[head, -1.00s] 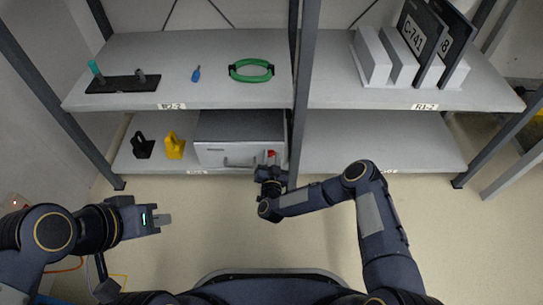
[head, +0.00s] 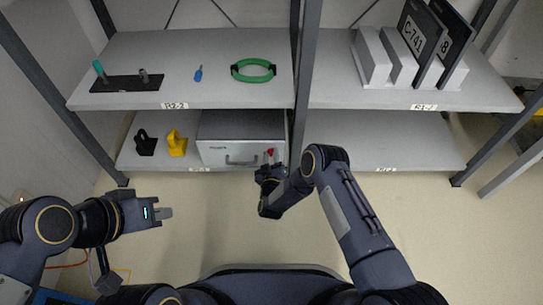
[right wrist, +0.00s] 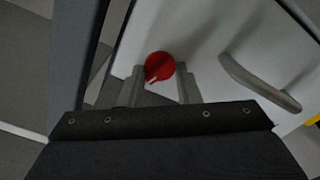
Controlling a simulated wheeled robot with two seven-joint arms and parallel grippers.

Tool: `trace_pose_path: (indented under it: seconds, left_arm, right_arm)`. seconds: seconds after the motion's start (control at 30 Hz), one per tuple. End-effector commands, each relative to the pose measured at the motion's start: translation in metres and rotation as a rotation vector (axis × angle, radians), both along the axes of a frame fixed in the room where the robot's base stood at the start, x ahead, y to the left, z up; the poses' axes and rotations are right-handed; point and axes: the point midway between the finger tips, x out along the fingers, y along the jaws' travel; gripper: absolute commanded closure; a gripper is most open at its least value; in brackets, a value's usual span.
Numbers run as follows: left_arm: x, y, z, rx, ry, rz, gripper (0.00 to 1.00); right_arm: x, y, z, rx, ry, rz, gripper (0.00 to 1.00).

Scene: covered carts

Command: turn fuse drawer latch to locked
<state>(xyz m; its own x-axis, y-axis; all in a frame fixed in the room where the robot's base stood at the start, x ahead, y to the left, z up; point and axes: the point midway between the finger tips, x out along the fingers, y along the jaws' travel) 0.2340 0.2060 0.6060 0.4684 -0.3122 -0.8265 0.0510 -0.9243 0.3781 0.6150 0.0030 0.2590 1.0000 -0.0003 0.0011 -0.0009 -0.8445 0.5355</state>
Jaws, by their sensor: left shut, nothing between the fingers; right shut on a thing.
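The fuse drawer (head: 221,150) is a grey box on the lower left shelf, with a bar handle and a red latch knob (head: 269,152) at the right of its front. In the right wrist view the red knob (right wrist: 160,66) shows between my fingertips, with a pale pointer mark towards the lower left. My right gripper (head: 268,165) is shut on the knob; its fingers also show in the wrist view (right wrist: 162,82). My left gripper (head: 166,213) is shut and empty, out over the floor in front of the shelf.
A dark upright post (head: 303,95) stands just right of the drawer. Black (head: 145,143) and yellow (head: 177,143) padlock-like items sit left of it. The upper shelf (head: 215,95) holds a green ring (head: 253,70) and a blue tool (head: 198,73). The lower right shelf (head: 380,140) is clear.

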Motion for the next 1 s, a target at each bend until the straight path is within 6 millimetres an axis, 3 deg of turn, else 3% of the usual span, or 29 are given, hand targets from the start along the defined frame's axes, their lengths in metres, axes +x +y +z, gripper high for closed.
trace_pose_path:
  seconds: [0.5, 1.0]
  left_arm:
    - [0.0, 0.0, -0.008, 0.0, 0.0, 0.0, 1.0]
    - [-0.0001, 0.0, -0.009, 0.0, 0.0, 0.0, 1.0]
  right_arm:
    - [-0.0004, 0.0019, -0.002, -0.334, 0.002, 0.002, 0.93]
    - [-0.0006, 0.0014, -0.0023, -0.395, 0.003, 0.001, 0.93]
